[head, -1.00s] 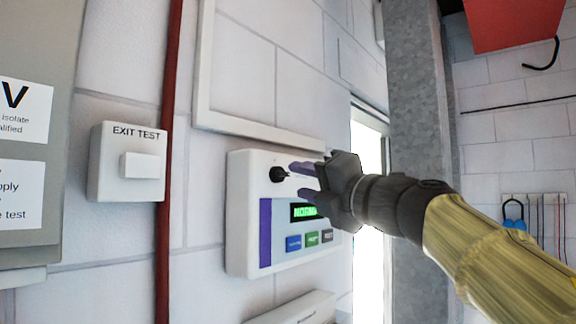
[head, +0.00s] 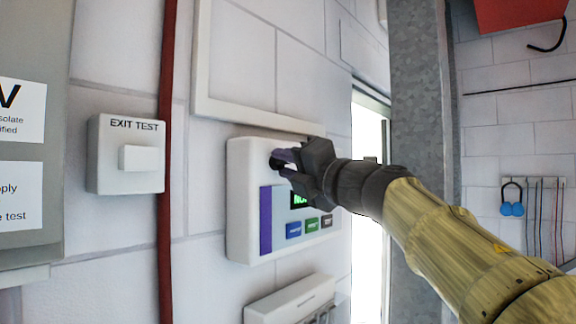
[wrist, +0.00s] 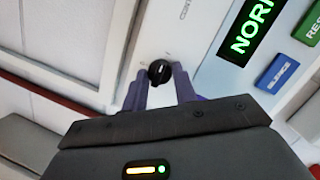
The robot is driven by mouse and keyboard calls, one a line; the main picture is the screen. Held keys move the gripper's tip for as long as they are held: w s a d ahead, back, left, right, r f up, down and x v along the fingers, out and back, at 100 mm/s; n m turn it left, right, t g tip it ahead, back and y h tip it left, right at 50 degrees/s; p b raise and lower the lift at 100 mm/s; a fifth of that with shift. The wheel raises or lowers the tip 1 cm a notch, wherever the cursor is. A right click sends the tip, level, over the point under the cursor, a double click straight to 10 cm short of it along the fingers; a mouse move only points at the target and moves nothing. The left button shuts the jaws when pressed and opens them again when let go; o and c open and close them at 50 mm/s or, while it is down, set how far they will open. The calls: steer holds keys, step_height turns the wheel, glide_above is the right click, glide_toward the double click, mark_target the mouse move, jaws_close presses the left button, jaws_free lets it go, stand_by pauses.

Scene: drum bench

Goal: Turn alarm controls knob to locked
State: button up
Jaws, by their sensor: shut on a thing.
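The alarm control panel (head: 250,165) is a white box on the wall with a purple strip, a green-lit display and several coloured buttons. Its black knob (wrist: 159,72) sits near the panel's upper left corner in the head view, where my fingers mostly cover it. My gripper (head: 279,160) is at the knob, with its purple fingers on either side of it. In the wrist view my gripper (wrist: 160,82) is shut on the knob. The green display (wrist: 250,28) reads "NOR", with the rest cut off. The knob's position marks are too small to read.
A white "EXIT TEST" box (head: 126,155) and a red vertical pipe (head: 167,150) are left of the panel. A white frame (head: 262,121) runs just above it. A white box (head: 290,299) is below. A metal column (head: 420,110) stands to the right.

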steer(key=shift+f+n+b, duration=0.1)
steer(key=shift+n+b, duration=0.2)
steer(key=shift+b, duration=0.1)
steer(key=n+b, duration=0.1)
steer(key=n, duration=0.1)
steer(key=n+y+b, duration=0.1)
steer(key=n+b, duration=0.1)
steer(key=shift+w+d+f+g, duration=0.1)
steer(key=shift+w+f+g, duration=0.1)
steer(key=shift+g, duration=0.1)
steer(key=n+g+y+b, duration=0.1)
steer(key=n, duration=0.2)
steer(key=n+g+y+b, duration=0.1)
steer(key=n+b, duration=0.1)
steer(key=n, duration=0.2)
steer(key=shift+w+d+r+y, duration=0.1)
steer(key=shift+y, duration=0.2)
steer(key=n+g, duration=0.1)
steer(key=n, duration=0.2)
steer(key=n+g+y, duration=0.1)
steer(key=n, duration=0.2)
steer(key=shift+w+r, duration=0.1)
steer(key=shift+r, duration=0.05)
steer(key=n+g+p, duration=0.1)
steer(key=n+g, duration=0.1)
steer(key=n, duration=0.3)
steer(key=shift+d+r+n, duration=0.1)
steer(key=shift+n, duration=0.2)
steer(key=o, duration=0.7)
steer(key=shift+d, duration=0.1)
